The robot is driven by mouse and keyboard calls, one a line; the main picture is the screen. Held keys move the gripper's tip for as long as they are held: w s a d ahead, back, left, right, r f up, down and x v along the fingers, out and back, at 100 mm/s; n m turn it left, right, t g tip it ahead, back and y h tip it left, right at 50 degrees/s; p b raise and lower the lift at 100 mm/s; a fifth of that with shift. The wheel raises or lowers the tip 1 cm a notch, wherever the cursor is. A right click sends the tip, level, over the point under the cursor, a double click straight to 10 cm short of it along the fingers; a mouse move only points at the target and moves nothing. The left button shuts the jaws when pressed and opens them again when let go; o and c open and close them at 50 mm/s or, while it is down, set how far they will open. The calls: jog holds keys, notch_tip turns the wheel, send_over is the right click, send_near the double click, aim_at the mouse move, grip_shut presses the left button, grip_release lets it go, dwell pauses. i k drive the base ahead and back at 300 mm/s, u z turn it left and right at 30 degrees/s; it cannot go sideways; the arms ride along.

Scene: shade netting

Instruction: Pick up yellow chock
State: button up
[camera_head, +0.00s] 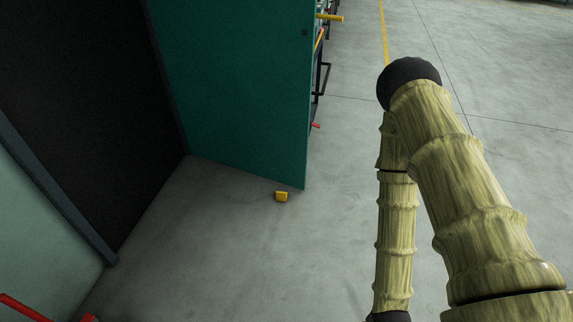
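A small yellow chock (281,197) lies on the grey concrete floor, just in front of the lower corner of a green door panel. It shows as a small block, and its exact shape is too small to tell. My arm, textured like pale bamboo with a black joint, fills the right side of the view. It is well to the right of the chock and apart from it. My gripper is not visible in this view.
The open green door (240,90) stands left of centre beside a dark doorway (85,110). Red bars (22,308) show at the lower left. A rack with yellow and red ends (322,60) is behind the door. The floor (250,265) around the chock's near side is clear.

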aim_at(281, 196)
jog(key=z, duration=1.35)
jog(key=i, duration=2.95)
jog(key=u, duration=3.2)
jog(key=i, duration=0.25)
